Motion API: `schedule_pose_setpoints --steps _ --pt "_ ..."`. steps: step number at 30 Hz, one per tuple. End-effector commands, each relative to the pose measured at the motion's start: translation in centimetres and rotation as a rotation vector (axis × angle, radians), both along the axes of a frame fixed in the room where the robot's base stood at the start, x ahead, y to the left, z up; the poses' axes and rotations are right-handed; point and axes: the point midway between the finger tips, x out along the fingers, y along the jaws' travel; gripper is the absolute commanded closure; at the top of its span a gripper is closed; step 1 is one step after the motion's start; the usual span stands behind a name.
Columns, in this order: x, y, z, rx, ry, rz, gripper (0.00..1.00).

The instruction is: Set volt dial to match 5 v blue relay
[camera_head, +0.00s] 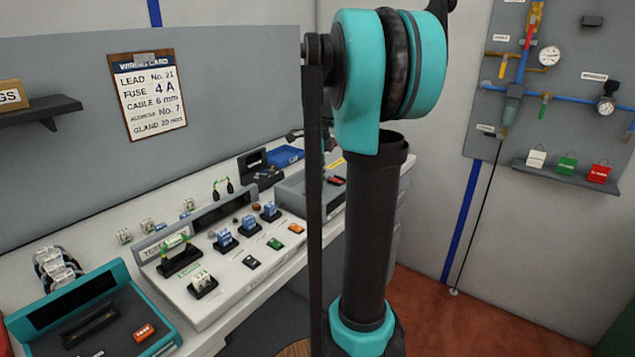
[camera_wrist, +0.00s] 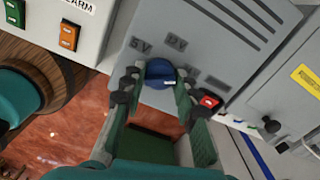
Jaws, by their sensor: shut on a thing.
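The blue volt dial (camera_wrist: 160,70) sits on the face of a grey box (camera_wrist: 207,28) in the wrist view. A small white mark shows on the dial's lower right edge. My gripper (camera_wrist: 158,82) is shut on the dial, one finger on each side. In the head view, blue relays (camera_head: 249,227) stand in a row on the bench panel; their markings are too small to read. My arm hides my gripper and the dial there.
A red switch (camera_wrist: 208,101) sits just right of my right finger. A black knob (camera_wrist: 271,125) is on a panel farther right. Green (camera_wrist: 16,12) and orange (camera_wrist: 69,36) switches are at the upper left. A wiring card (camera_head: 148,93) hangs on the wall.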

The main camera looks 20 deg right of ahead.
Motion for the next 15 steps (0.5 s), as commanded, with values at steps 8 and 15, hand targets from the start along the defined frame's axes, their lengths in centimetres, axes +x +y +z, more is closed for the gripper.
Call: schedule_pose_setpoints --steps 8,15 --pt "0.01 -0.01 0.02 0.0 0.0 0.053 0.99" --pt "0.02 -0.01 0.02 0.0 0.0 0.208 1.0"
